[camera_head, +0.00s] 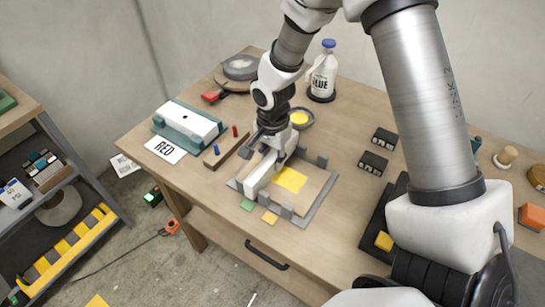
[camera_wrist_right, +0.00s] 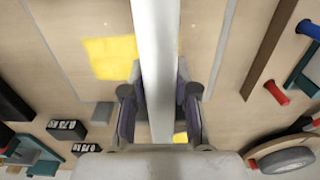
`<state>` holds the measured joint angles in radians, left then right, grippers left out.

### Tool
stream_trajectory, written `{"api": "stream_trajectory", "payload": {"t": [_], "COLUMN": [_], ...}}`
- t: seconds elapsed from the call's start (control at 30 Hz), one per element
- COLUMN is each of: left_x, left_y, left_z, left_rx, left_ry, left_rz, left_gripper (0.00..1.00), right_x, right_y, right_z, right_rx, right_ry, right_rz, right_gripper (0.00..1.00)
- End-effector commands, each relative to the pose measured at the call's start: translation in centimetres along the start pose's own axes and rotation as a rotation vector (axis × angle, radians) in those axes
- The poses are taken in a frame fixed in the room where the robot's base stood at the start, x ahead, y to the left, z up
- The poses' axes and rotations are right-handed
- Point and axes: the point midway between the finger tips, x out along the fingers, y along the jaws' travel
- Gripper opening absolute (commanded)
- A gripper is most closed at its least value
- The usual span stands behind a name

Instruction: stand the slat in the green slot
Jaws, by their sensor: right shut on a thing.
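My right gripper (camera_head: 270,143) is shut on a long white slat (camera_head: 260,180) above a board with a grey frame (camera_head: 318,203) on the workbench. In the right wrist view the slat (camera_wrist_right: 156,50) runs lengthwise between the two finger pads (camera_wrist_right: 160,108). A small green patch (camera_head: 247,204) lies at the frame's front left, close to the slat's lower end. I cannot tell whether the slat touches the board, and no slot opening is clearly visible. My left gripper is not in view.
A yellow square (camera_head: 290,179) and a small yellow patch (camera_head: 270,217) are on the board. A glue bottle (camera_head: 322,75) stands behind.

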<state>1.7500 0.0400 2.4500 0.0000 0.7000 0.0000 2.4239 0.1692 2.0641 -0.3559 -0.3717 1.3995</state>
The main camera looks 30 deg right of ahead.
Motion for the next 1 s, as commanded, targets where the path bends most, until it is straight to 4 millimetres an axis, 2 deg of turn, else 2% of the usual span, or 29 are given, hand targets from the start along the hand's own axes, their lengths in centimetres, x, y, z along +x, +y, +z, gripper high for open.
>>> {"api": "stream_trajectory", "payload": {"t": [0.17, 0.2, 0.23, 0.27, 0.53, 0.67, 0.77, 1.0], "left_x": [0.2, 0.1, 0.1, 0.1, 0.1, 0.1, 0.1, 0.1], "left_y": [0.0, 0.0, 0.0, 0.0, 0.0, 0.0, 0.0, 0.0], "left_z": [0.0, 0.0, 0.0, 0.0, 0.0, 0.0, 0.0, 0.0], "left_rx": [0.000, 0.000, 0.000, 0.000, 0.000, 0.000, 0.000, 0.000], "left_ry": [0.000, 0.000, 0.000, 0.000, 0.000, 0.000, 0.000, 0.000], "left_rz": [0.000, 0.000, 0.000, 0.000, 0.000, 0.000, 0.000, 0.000], "left_gripper": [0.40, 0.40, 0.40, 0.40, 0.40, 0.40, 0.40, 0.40], "right_x": [0.3, 0.2, 0.2, 0.2, 0.2, -0.7, -2.6, -8.8], "right_y": [0.0, 0.0, 0.0, 0.0, 0.0, 0.0, -0.1, -0.1], "right_z": [0.0, 0.0, 0.0, 0.0, 0.0, 0.0, -0.1, -0.1], "right_rx": [0.000, 0.000, 0.000, 0.000, 0.000, 0.000, 0.001, 0.001], "right_ry": [0.000, 0.000, 0.000, 0.000, 0.000, 0.001, 0.002, 0.002], "right_rz": [0.000, 0.000, 0.000, 0.000, 0.000, -0.001, -0.004, -0.006], "right_gripper": [0.00, 0.43, 0.53, 0.58, 0.58, 0.58, 0.58, 0.58]}}
